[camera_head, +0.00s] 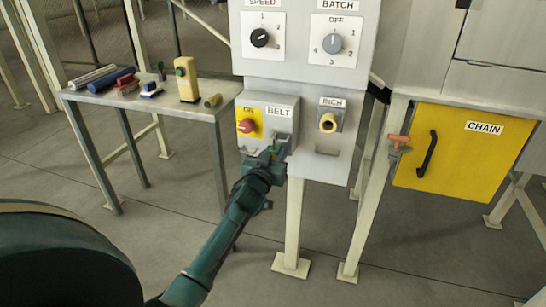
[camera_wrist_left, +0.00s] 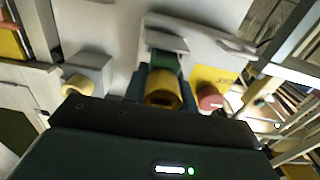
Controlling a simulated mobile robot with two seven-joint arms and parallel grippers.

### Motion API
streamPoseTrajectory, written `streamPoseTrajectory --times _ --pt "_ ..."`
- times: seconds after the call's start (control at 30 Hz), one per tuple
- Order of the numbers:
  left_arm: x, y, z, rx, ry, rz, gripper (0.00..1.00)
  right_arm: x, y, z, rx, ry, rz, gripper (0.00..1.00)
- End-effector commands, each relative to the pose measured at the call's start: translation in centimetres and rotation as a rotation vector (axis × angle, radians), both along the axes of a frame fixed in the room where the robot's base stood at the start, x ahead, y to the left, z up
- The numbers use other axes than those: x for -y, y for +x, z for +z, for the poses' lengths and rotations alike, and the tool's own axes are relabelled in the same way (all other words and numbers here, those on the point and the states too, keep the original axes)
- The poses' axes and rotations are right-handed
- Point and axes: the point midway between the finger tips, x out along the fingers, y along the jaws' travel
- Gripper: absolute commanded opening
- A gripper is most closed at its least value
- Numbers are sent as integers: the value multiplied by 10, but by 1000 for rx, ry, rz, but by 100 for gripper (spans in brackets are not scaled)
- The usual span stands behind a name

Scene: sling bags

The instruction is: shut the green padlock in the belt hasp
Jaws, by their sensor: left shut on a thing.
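My left gripper (camera_head: 275,152) is at the lower right of the grey BELT box (camera_head: 286,108) on the panel. It is shut on the green padlock (camera_wrist_left: 166,62), which shows in the left wrist view between the dark teal fingers, just by a grey hasp plate (camera_wrist_left: 168,38). A round brass-coloured piece (camera_wrist_left: 162,90) shows nearer the camera; I cannot tell whether it belongs to the padlock. The padlock's shackle is hidden, so I cannot tell whether it passes through the hasp. The head view mostly hides the padlock behind my gripper. My right gripper is out of view.
The BELT box has a red knob (camera_head: 246,126) on a yellow plate. The INCH box (camera_head: 331,113) with a yellow button is to its right. A side table (camera_head: 130,98) with tools stands left. A yellow CHAIN door (camera_head: 465,155) is at right. Open floor lies in front.

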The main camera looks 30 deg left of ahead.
Motion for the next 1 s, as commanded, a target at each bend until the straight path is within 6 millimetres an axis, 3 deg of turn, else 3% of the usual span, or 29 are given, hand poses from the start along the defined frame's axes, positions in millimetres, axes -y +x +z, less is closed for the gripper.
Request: streamPoseTrajectory --times 1.0 --pt "-6 26 1 2 0 -1 0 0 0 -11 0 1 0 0"
